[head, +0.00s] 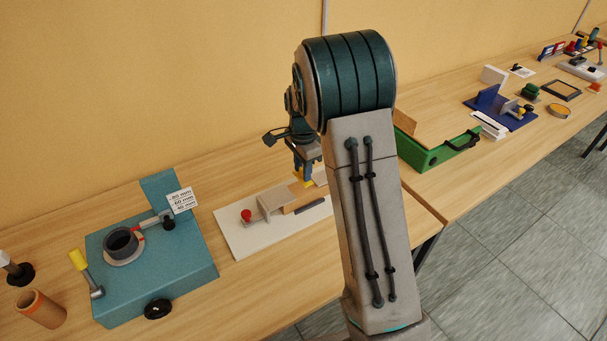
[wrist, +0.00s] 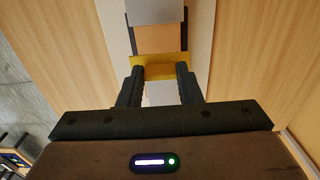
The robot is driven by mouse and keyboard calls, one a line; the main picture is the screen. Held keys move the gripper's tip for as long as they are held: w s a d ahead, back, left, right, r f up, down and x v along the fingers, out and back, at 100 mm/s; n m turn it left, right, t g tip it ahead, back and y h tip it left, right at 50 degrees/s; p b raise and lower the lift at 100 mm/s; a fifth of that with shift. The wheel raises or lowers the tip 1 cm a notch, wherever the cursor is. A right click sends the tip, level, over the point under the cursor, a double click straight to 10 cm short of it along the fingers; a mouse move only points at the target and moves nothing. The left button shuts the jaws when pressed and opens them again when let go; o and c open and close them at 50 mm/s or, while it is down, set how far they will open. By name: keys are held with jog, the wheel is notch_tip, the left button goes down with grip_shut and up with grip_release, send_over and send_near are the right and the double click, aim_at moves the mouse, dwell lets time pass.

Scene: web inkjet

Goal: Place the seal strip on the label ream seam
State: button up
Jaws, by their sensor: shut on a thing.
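My gripper (wrist: 160,72) is shut on the yellow seal strip (wrist: 153,68), which lies crosswise between the fingertips in the wrist view. The strip is at the near end of a tan block, which looks like the label ream (wrist: 157,40). I cannot tell whether the strip touches it. In the head view my gripper (head: 303,183) points down over the tan ream (head: 303,204) on a white board (head: 240,236). A beige block (head: 272,203) and a red knob (head: 246,214) stand to its left. The seam is not clearly visible.
A teal machine (head: 175,275) with a black cup and a small sign (head: 181,200) stands to the left. A green tray (head: 430,155) is to the right, behind my arm. Further right are a blue fixture (head: 505,112) and other small items.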

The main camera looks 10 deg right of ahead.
jog(key=shift+f+p, duration=0.3)
jog(key=shift+f, duration=1.4)
jog(key=shift+f, duration=0.15)
jog(key=o, duration=0.9)
jog(key=shift+o, duration=0.2)
